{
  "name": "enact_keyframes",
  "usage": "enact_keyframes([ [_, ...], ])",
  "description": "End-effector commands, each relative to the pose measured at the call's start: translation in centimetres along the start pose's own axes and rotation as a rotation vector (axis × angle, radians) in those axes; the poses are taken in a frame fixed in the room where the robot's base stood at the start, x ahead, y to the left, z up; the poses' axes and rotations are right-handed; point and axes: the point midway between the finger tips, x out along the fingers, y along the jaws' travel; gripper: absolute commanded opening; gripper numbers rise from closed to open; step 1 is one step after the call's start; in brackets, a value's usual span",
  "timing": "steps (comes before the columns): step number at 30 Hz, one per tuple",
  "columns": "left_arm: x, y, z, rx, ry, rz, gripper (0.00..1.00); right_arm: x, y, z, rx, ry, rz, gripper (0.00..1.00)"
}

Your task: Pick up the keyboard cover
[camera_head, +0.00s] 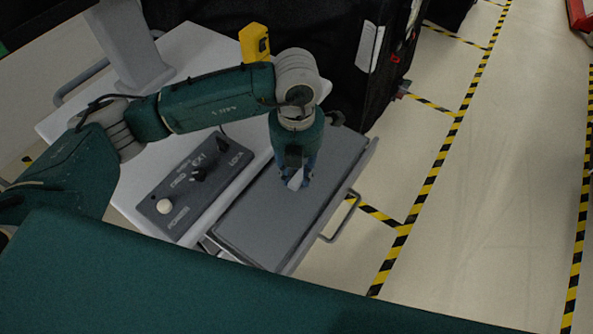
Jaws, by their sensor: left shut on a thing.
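The keyboard cover (262,217) is a flat dark grey panel. It lies on the pull-out tray at the right side of the white cart. My left gripper (296,182) comes down over the cover's upper middle, with blue fingers and a pale piece between them. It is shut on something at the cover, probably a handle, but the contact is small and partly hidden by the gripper. The cover looks level on its tray. My right gripper is not in view.
A grey control panel (194,184) with knobs and a pale button sits left of the cover. A metal handle (345,218) sticks out at the tray's right. A black covered cart (310,50) stands behind, with a yellow device (254,43) near it. Floor at right is clear.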

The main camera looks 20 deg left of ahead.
Motion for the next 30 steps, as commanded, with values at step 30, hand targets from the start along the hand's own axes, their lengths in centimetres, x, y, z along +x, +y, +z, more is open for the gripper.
enact_keyframes([
  [30, -3.2, 0.0, 0.0, -0.001, -0.001, -0.001, 0.07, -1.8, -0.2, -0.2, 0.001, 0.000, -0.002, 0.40],
])
